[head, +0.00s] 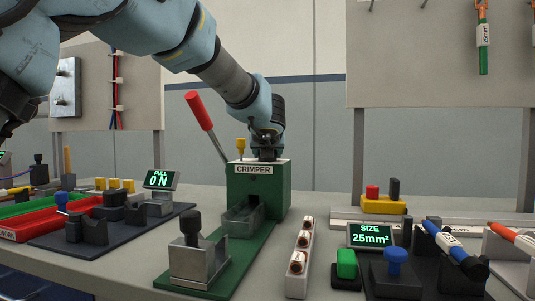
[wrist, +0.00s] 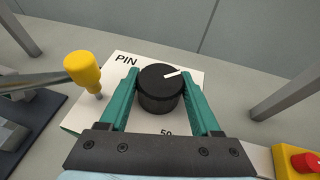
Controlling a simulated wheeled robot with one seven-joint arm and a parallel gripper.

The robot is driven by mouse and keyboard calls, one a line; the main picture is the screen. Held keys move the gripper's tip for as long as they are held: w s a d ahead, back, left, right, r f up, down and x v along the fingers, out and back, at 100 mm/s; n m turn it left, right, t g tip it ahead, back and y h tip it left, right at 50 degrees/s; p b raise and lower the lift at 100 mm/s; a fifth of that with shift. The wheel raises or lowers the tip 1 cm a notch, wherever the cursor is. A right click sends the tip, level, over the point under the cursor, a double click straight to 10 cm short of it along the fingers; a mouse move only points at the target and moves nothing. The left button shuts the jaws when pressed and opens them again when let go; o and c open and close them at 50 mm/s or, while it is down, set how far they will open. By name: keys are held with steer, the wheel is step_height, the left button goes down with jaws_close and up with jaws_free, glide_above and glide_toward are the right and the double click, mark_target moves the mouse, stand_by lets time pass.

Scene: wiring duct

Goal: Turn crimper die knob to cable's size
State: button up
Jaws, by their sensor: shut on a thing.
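The green crimper (head: 245,195) stands mid-table with a red-handled lever and a white top plate. Its black die knob (wrist: 160,90) shows in the wrist view; its white pointer mark points up and to the right. "PIN" is printed at the plate's upper left, and "50" is partly hidden below the knob. My gripper (wrist: 161,82) is shut on the knob, one teal finger on each side. In the head view my gripper (head: 267,152) is over the crimper's top. The size display (head: 371,236) reads 25mm². A blue cable piece (head: 447,240) lies beside it.
A yellow-headed pin (wrist: 84,70) stands at the plate's left, near my fingers. The red lever (head: 199,110) rises left of my wrist. A yellow box with a red button (head: 383,204) is at right. A green button (head: 346,264) and blue knob (head: 396,262) are in front.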

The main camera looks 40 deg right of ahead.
steer(key=n+t+y+p, duration=0.1)
steer(key=n+y+p, duration=0.1)
steer(key=shift+s+d+r+n+t+y, duration=0.15)
steer(key=shift+r+n+t+y, duration=0.1)
steer(key=shift+n+t+y, duration=0.15)
steer(key=n+y+p, duration=0.1)
steer(key=y+p, duration=0.1)
steer(key=p, duration=0.1)
steer(key=n+t+y+p, duration=0.1)
steer(key=n+p, duration=0.1)
steer(key=p, duration=0.1)
steer(key=shift+r+t+y, duration=0.15)
steer(key=shift+t+y, duration=0.15)
steer(key=shift+y, duration=0.1)
steer(key=n+y+p, duration=0.2)
steer(key=n+p, duration=0.1)
steer(key=p, duration=0.2)
steer(key=shift+y, duration=0.4)
steer(key=shift+f+n+y+p, duration=0.25)
steer(key=shift+n+y+p, duration=0.3)
steer(key=shift+p, duration=0.5)
steer(key=shift+f+y, duration=0.15)
steer(key=shift+y, duration=0.1)
steer(key=o, duration=1.4)
steer(key=shift+c, duration=0.2)
